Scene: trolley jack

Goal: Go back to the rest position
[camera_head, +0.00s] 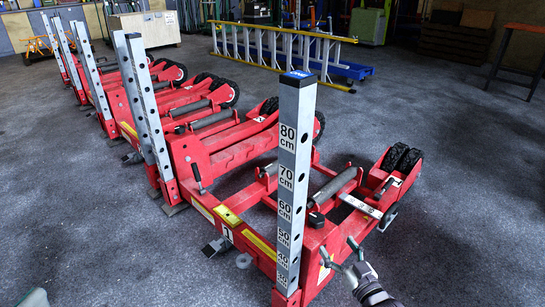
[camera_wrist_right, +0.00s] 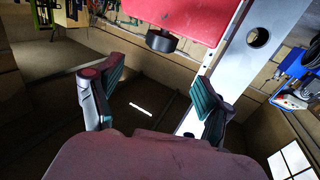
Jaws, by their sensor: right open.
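My right gripper (camera_head: 341,256) is at the lower right in the head view, beside the front red trolley jack (camera_head: 250,215). Its fingers are spread apart with nothing between them. In the right wrist view the open gripper (camera_wrist_right: 150,100) shows two dark fingers with green pads. A grey metal post with holes (camera_wrist_right: 255,50) and a red jack part (camera_wrist_right: 185,15) lie beyond the fingers. In the head view the upright post (camera_head: 293,170) carries height marks up to 80 cm and stands left of the gripper.
Several more red jacks (camera_head: 130,90) stand in a row toward the back left. A yellow ladder (camera_head: 275,45) and a blue pallet truck (camera_head: 345,70) are at the back. A table with an orange edge (camera_head: 528,28) stands at the right. The grey floor (camera_head: 470,190) at the right is clear.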

